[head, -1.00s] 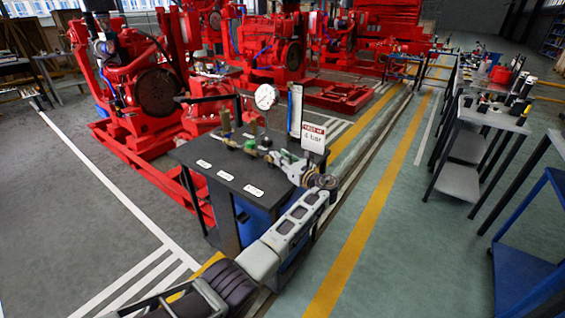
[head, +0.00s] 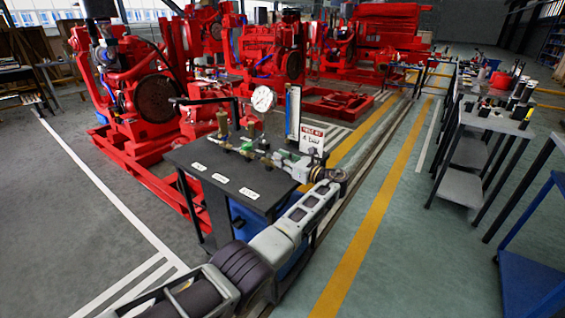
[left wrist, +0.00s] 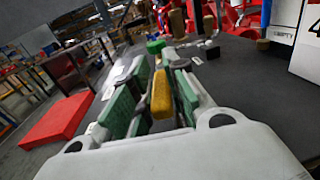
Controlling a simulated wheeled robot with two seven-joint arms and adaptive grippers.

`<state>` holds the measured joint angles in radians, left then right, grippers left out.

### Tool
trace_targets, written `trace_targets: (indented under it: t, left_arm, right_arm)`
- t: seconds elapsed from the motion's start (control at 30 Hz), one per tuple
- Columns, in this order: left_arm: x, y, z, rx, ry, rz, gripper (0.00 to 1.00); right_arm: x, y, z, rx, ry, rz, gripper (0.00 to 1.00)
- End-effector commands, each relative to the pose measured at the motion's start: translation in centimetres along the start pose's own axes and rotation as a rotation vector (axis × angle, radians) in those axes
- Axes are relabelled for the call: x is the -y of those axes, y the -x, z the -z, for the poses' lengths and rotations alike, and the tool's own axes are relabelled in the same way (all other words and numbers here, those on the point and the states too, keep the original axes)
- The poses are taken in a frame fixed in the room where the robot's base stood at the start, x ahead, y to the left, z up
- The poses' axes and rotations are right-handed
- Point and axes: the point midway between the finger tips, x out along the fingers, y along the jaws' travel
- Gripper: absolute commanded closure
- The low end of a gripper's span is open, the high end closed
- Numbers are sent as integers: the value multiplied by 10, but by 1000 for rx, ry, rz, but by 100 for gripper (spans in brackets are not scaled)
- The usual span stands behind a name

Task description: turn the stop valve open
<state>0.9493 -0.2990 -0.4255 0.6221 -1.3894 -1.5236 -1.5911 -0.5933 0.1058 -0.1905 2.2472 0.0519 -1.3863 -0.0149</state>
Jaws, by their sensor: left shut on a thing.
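The pipe run with its brass valves (head: 246,147) sits on top of a dark bench (head: 222,178). In the left wrist view a yellow valve handle (left wrist: 162,95) stands between the green pads of my left gripper (left wrist: 160,92), which is shut on it. In the head view my left gripper (head: 288,164) reaches the right end of the pipe run and hides the handle there. I cannot tell the handle's exact angle. My right gripper is not in view.
A round gauge (head: 262,99), a clear upright tube (head: 293,112) and a "4 bar" sign (head: 312,138) stand behind the gripper. Red pumpsets (head: 150,95) fill the back left. Grey side tables (head: 490,118) stand right. The floor aisle (head: 400,210) is clear.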

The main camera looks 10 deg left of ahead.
Motion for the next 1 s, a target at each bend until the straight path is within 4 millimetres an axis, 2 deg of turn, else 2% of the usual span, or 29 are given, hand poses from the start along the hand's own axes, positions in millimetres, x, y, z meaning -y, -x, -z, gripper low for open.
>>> trace_targets:
  t: [0.53, 0.57, 0.7, 0.73, 1.0]
  left_arm:
    - [0, 0, -1, 1, 1, -8, 100]
    - [0, 0, -1, 1, 1, -8, 83]
    - [0, 0, -1, 1, 0, -8, 65]
    - [0, 0, -1, 1, 0, -8, 62]
    - [0, 0, 0, 0, 0, -9, 62]
  right_arm:
    - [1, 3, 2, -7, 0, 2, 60]
    - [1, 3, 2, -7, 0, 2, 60]
    - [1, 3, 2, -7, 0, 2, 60]
    - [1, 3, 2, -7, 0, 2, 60]
    - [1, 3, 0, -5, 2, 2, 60]
